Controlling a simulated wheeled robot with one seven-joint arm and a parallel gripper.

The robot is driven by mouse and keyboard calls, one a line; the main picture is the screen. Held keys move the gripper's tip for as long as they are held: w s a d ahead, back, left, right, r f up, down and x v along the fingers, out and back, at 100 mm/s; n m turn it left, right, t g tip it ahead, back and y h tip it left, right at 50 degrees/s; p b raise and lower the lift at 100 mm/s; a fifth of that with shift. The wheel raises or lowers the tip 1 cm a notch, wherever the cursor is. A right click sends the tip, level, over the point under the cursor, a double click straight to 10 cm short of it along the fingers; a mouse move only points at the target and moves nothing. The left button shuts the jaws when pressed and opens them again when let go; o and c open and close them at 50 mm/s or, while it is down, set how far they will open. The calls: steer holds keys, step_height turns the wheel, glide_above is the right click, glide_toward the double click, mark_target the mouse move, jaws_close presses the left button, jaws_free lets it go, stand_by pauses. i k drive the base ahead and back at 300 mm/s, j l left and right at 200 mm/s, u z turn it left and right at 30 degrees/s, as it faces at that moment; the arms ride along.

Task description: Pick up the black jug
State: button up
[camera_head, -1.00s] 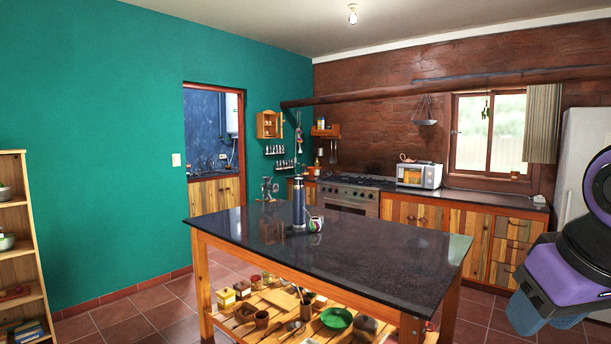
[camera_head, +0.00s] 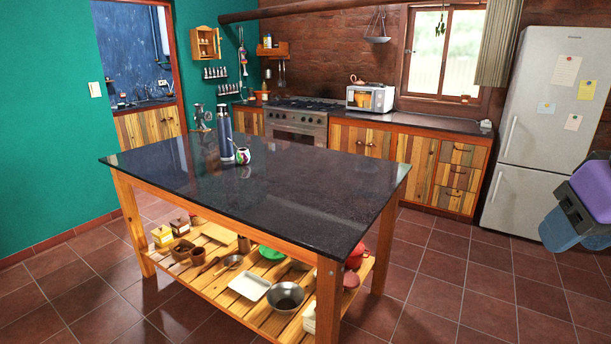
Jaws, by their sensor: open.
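A tall dark blue-grey flask (camera_head: 225,137) stands upright on the dark stone top of the island table (camera_head: 300,190), towards its far left part. It is the thing most like a black jug, but I cannot tell for sure that it is the jug. My gripper (camera_head: 578,238) is at the right edge, purple and black with blue fingers. It is open and empty, far from the flask and to the right of the table, and the frame cuts part of it off.
A small patterned cup (camera_head: 243,156) stands just right of the flask. A metal grinder (camera_head: 200,118) is behind it to the left. The lower slatted shelf (camera_head: 205,285) holds bowls and jars. Tiled floor (camera_head: 440,290) is clear right of the table, before the fridge (camera_head: 555,125).

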mark_target(251, 98)
steer(key=i+l+z, duration=1)
steer(key=i+z, duration=0.25)
steer(key=i, duration=0.15)
steer(key=i+l+u, duration=0.2)
steer(key=i, duration=1.55)
steer(key=i+u, duration=0.15)
steer(key=i, duration=0.75)
steer(key=i+l+u, duration=0.15)
steer(key=i, duration=0.8)
steer(key=i+j+u, duration=0.2)
steer(key=i+u, duration=0.25)
steer(key=i+j+u, duration=0.1)
steer(key=i+u, duration=0.75)
steer(key=i+l+u, duration=0.2)
steer(key=i+u, duration=0.25)
steer(key=i+j+u, duration=0.1)
steer(key=i+u, duration=0.2)
steer(key=i, duration=0.55)
steer(key=i+l+u, duration=0.15)
steer(key=i+u, duration=0.15)
steer(key=i, duration=0.6)
steer(key=i+l+u, duration=0.15)
steer(key=i+u, duration=0.2)
steer(key=i, duration=3.3)
steer(key=i+z, duration=0.25)
steer(key=i, duration=0.25)
steer(key=i+j+z, duration=0.2)
steer(key=i, duration=0.3)
steer(key=i+j+z, duration=0.25)
steer(key=i, duration=0.25)
